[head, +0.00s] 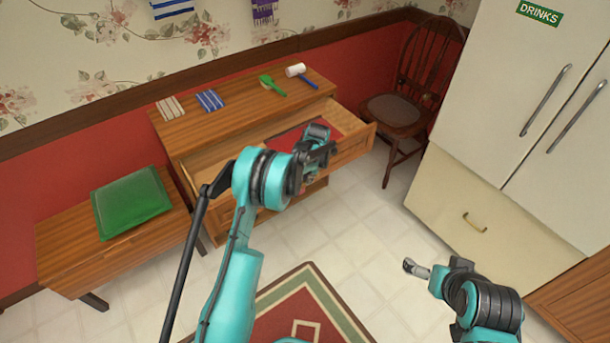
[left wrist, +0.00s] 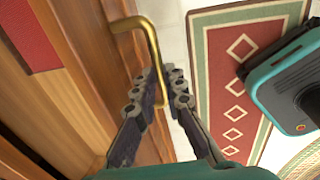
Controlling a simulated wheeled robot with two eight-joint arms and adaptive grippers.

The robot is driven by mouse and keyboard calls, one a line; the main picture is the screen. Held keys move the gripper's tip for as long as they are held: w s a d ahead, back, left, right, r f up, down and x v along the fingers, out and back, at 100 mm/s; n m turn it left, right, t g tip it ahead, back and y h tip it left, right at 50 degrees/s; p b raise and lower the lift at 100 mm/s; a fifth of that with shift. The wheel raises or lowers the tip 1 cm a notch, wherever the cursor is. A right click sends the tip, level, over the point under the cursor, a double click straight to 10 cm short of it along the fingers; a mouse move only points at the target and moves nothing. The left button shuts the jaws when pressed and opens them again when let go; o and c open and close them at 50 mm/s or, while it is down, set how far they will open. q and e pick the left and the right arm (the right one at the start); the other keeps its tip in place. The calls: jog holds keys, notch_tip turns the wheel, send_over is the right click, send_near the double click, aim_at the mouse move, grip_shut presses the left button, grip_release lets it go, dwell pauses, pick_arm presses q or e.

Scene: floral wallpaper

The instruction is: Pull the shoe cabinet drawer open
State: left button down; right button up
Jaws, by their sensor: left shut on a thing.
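The wooden shoe cabinet (head: 165,133) stands against the red wall, and its top drawer (head: 352,149) is pulled out, with its inside showing. A red flat thing (head: 283,142) lies in the drawer. My left gripper (head: 312,165) is at the drawer front, which my arm partly covers. In the left wrist view, the gripper's fingers (left wrist: 163,88) are shut on the brass drawer handle (left wrist: 153,42). The handle is hidden in the head view. My right gripper (head: 415,267) is apart, above the floor near the white cabinet; its finger opening is too small to judge.
A green spatula (head: 271,86), a white-headed mallet (head: 297,70) and folded cloths (head: 209,100) lie on the cabinet top. A bench (head: 65,235) with a green cushion (head: 130,203) is left, a chair (head: 393,108) right. The tiled floor (head: 345,235) in front is clear, with a rug (head: 325,290).

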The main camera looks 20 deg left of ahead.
pick_arm(q)
jog(key=c, duration=1.6)
grip_release()
jog(key=r, duration=0.4)
jog(key=s+d+r, duration=0.1)
jog(key=r, duration=0.3)
jog(key=d+r, duration=0.1)
jog(key=r, duration=0.2)
jog(key=shift+s+r, duration=0.2)
jog(key=shift+r, duration=0.2)
jog(key=shift+r, duration=0.1)
jog(key=s+r+m+t+h, duration=0.1)
jog(key=s+r+m+t, duration=0.2)
jog(key=s+r+m, duration=1.2)
jog(key=s+f+m+t, duration=0.1)
jog(key=s+m, duration=0.3)
jog(key=s, duration=0.2)
jog(key=s+d+f+m+t, duration=0.1)
jog(key=s+m, duration=0.4)
jog(key=s, duration=0.2)
jog(key=s+f+m, duration=0.1)
jog(key=s+m, duration=0.3)
jog(key=s, duration=0.3)
jog(key=shift+s+d+f+t+h, duration=0.1)
jog(key=shift+d+f+t+h, duration=0.1)
jog(key=shift+d+t+h, duration=0.15)
